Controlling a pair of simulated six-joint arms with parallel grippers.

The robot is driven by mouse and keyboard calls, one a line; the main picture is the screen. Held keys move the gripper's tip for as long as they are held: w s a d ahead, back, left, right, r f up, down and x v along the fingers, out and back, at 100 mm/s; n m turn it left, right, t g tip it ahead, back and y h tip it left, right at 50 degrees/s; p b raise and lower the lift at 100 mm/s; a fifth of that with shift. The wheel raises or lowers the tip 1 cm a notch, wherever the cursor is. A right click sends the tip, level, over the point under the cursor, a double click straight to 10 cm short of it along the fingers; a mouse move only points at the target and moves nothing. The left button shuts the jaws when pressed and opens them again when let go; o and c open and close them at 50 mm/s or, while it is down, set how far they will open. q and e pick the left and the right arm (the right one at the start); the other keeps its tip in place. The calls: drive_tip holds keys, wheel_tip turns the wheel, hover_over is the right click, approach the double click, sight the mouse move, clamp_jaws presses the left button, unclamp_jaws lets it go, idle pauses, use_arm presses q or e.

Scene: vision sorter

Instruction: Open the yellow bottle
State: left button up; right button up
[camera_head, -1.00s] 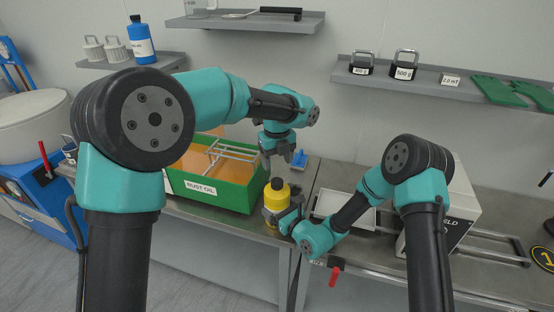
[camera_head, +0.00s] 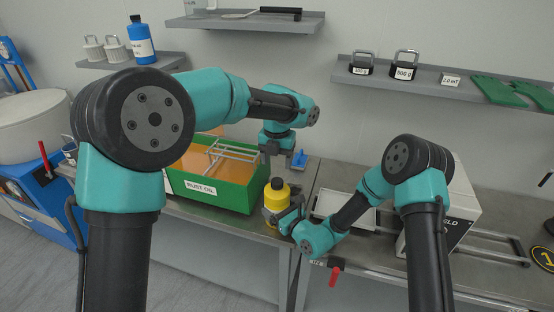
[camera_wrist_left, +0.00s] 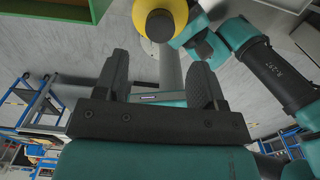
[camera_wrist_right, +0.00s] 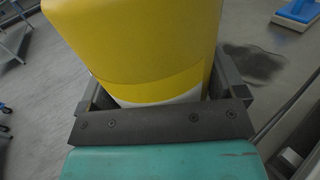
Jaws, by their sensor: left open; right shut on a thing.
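The yellow bottle (camera_head: 277,199) has a black cap (camera_head: 278,184) on top and is upright at the front edge of the bench. My right gripper (camera_head: 282,220) is shut around its lower body, and the right wrist view shows the yellow bottle (camera_wrist_right: 140,45) filling the space between the fingers. My left gripper (camera_head: 279,160) points down above and slightly behind the cap, open and empty. In the left wrist view the open fingers (camera_wrist_left: 160,80) have nothing between them. The bottle (camera_wrist_left: 170,18) and its round black cap (camera_wrist_left: 160,25) lie beyond their tips.
A green rust oil tray (camera_head: 215,193) with orange contents and a wire rack stands left of the bottle. A blue object (camera_head: 299,159) lies behind it. A white tray (camera_head: 345,207) and a white box (camera_head: 465,205) stand to the right.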

sight(277, 181)
use_arm(q)
drive_tip(key=shift+f, duration=4)
